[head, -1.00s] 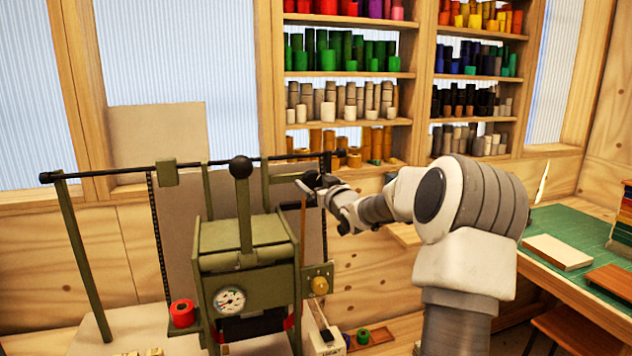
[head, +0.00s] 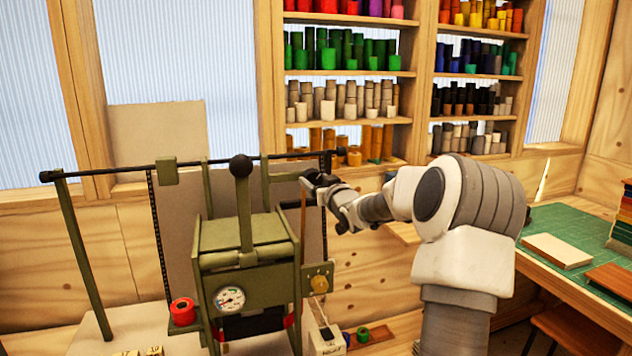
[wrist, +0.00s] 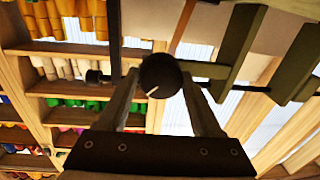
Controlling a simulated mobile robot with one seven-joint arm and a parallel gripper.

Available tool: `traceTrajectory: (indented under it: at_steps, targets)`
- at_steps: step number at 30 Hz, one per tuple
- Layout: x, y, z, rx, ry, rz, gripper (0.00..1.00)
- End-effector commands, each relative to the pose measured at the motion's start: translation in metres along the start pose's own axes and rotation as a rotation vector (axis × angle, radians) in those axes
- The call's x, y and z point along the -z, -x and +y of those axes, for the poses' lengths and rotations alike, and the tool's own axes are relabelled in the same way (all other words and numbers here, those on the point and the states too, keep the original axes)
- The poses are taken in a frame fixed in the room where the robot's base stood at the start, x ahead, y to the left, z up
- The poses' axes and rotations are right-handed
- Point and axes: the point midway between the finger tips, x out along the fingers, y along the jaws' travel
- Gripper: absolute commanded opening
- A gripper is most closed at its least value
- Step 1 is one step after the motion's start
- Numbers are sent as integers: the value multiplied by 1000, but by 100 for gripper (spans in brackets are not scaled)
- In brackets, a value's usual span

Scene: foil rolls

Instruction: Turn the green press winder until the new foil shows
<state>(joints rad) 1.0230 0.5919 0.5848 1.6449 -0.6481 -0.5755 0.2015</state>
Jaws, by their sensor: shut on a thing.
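The green press (head: 246,248) stands at left centre in the head view, with a gauge and an upright lever ending in a black ball. A red foil roll (head: 182,311) sits at its left side, and red shows at its lower front. A plate with a brass knob (head: 319,283) is on its right side. My gripper (head: 314,182) is beside the press's upper right. In the wrist view its fingers are shut on a round black knob (wrist: 160,75). A thin brown bar (head: 303,222) runs down below the gripper. Its connection to the knob is unclear.
A dark rail (head: 110,171) crosses behind the press on green posts. Shelves of coloured rolls (head: 350,50) stand behind. A green-topped bench (head: 560,225) with boards is at right. A small white box (head: 327,338) and loose rolls lie low beside the press.

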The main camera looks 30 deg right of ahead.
Motion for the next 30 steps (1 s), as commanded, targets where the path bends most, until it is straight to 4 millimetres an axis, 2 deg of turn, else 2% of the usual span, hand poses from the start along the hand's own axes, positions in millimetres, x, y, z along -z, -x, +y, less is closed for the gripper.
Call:
traceTrajectory:
  at_steps: [6,12,23,24,28,30]
  targets:
    - [-1,0,0,-1,-219,17,11]
    - [-1,0,0,-2,-362,29,11]
    - [-1,0,0,-2,-383,32,11]
    - [-1,0,0,-2,-383,32,73]
    - [-1,0,0,-2,-382,32,96]
    - [-1,0,0,-2,-382,32,96]
